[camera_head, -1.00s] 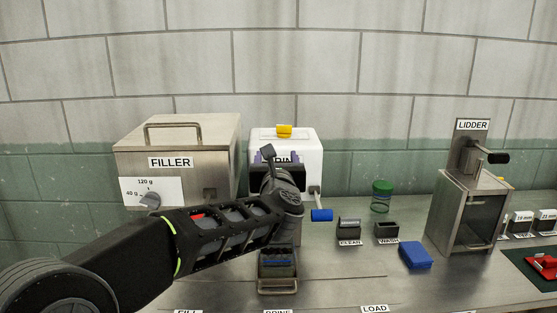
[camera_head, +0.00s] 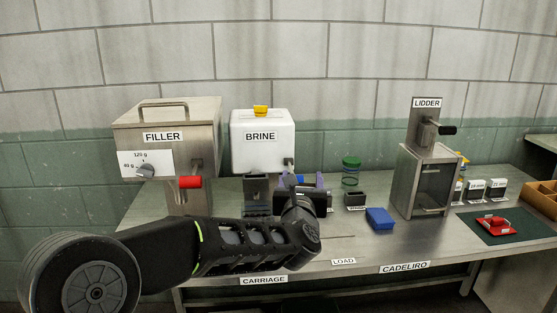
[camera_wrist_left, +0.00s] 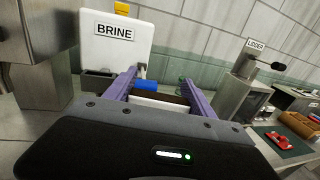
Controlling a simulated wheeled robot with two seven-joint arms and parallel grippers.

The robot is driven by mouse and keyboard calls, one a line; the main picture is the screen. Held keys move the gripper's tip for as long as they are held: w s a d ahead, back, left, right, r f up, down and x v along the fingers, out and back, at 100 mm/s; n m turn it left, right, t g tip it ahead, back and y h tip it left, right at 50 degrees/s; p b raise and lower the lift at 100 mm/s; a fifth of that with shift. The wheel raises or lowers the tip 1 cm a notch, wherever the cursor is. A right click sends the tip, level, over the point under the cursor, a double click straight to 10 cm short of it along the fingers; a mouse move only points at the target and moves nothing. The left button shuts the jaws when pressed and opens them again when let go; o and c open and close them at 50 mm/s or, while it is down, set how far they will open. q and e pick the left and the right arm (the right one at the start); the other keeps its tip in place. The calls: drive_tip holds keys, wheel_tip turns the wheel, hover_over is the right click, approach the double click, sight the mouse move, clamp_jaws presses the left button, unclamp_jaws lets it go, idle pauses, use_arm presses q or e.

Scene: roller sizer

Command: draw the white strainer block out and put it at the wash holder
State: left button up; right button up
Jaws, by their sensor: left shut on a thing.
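My left gripper (camera_head: 302,182) reaches in from the left and hangs over the bench, to the right of the brine machine. In the left wrist view, its purple fingers (camera_wrist_left: 160,92) are shut on the white strainer block (camera_wrist_left: 158,104), which shows as a pale strip between them. In the head view the gripper hides the block. The wash holder (camera_head: 355,199), a small dark open box, stands on the bench a little to the right of the gripper. The clean holder is mostly hidden behind the gripper. My right gripper is out of view.
The filler (camera_head: 165,115) is at left. A green-lidded jar (camera_head: 351,162) stands behind the wash holder. A blue block (camera_head: 380,219) lies in front, and the lidder (camera_head: 423,175) stands right.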

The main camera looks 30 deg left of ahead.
use_arm(q)
drive_tip(key=s+d+f+m+h, duration=0.1)
drive_tip(key=d+f+h, duration=0.1)
drive_tip(key=d+f, duration=0.3)
drive_tip(key=s+d+f+m+t+h, duration=0.1)
drive_tip(key=d+f, duration=0.4)
drive_tip(key=f, duration=0.6)
drive_tip(key=d+f+m+h, duration=0.3)
drive_tip(key=d+f+h, duration=0.1)
drive_tip(key=f, duration=0.4)
drive_tip(key=shift+s+d+f+t+h, duration=0.25)
drive_tip(key=shift+s+d+t+h, duration=0.15)
